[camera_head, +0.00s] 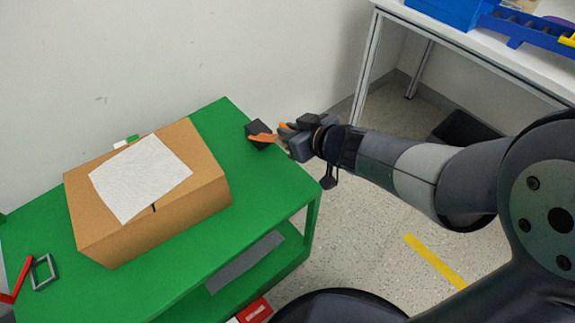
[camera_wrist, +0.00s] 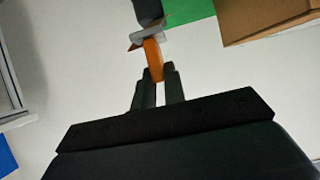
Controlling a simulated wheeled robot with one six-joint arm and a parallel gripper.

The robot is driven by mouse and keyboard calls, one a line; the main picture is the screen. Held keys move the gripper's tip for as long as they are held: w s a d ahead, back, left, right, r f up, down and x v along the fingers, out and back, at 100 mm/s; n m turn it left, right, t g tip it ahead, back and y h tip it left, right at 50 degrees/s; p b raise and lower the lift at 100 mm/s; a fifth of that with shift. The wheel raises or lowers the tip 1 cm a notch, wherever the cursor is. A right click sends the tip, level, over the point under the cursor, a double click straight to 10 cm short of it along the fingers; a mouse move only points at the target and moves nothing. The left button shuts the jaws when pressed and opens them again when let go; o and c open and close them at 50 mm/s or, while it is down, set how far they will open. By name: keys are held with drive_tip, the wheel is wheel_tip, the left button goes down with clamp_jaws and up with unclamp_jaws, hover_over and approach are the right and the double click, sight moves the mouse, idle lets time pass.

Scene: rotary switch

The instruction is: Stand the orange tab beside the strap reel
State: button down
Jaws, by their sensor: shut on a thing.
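The orange tab (camera_wrist: 153,60) is between the two fingers of my gripper (camera_wrist: 159,72) in the wrist view. Its far end meets a grey piece (camera_wrist: 152,33) with a dark red tip, close to a dark block (camera_wrist: 148,12). In the head view the dark block (camera_head: 258,130) stands near the right edge of the green table, with orange (camera_head: 262,138) across its front. My gripper (camera_head: 284,135) reaches it from the right and is shut on the tab. I cannot make out whether tab and block are joined. I cannot identify the strap reel.
A cardboard box (camera_head: 180,220) with a white sheet (camera_head: 142,178) on top fills much of the green table (camera_head: 262,185). A grey frame (camera_head: 43,272) and a red piece (camera_head: 20,283) lie at left. A white bench (camera_head: 480,55) with blue bins (camera_head: 447,12) is at upper right.

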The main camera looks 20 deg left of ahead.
drive_tip(key=shift+f+b, duration=3.9)
drive_tip(key=shift+f, duration=1.05)
drive_tip(key=shift+f, duration=0.2)
drive_tip(key=c, duration=1.5)
unclamp_jaws()
drive_tip(key=shift+r, duration=0.2)
drive_tip(key=shift+p+v, duration=3.35)
drive_tip(key=shift+v, duration=2.7)
